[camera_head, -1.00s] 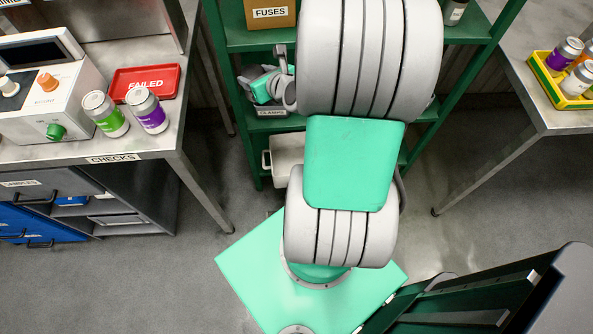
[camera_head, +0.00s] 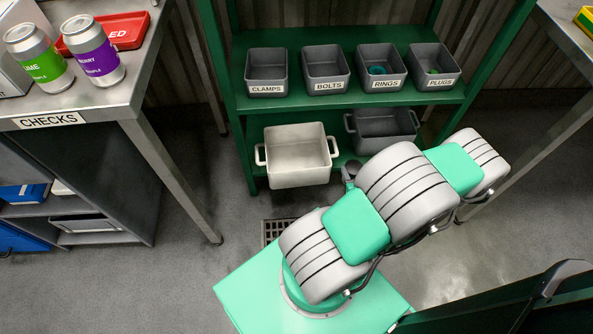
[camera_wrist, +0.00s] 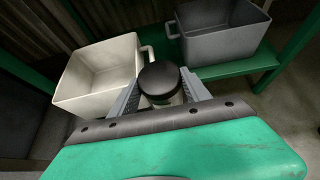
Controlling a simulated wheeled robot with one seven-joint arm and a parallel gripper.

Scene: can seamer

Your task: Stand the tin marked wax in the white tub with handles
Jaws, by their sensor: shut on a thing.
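The white tub with handles (camera_head: 298,178) stands empty on the bottom shelf of the green rack. In the wrist view the white tub (camera_wrist: 96,106) is left of my gripper, its handle close to the fingers. My gripper (camera_wrist: 160,96) is shut on a tin with a black lid (camera_wrist: 160,76), held between the two grey fingers. The tin is outside the tub, to the right of it, in front of the shelf. Its label is hidden, so I cannot read its marking. In the head view my arm hides most of the gripper.
A dark grey tub with handles (camera_head: 385,138) stands right of the white one. Above are bins marked clamps (camera_head: 267,88), bolts (camera_head: 326,86), rings (camera_head: 382,85) and plugs (camera_head: 435,82). Two tins, green (camera_head: 40,66) and purple (camera_head: 97,60), stand on the checks bench (camera_head: 110,98).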

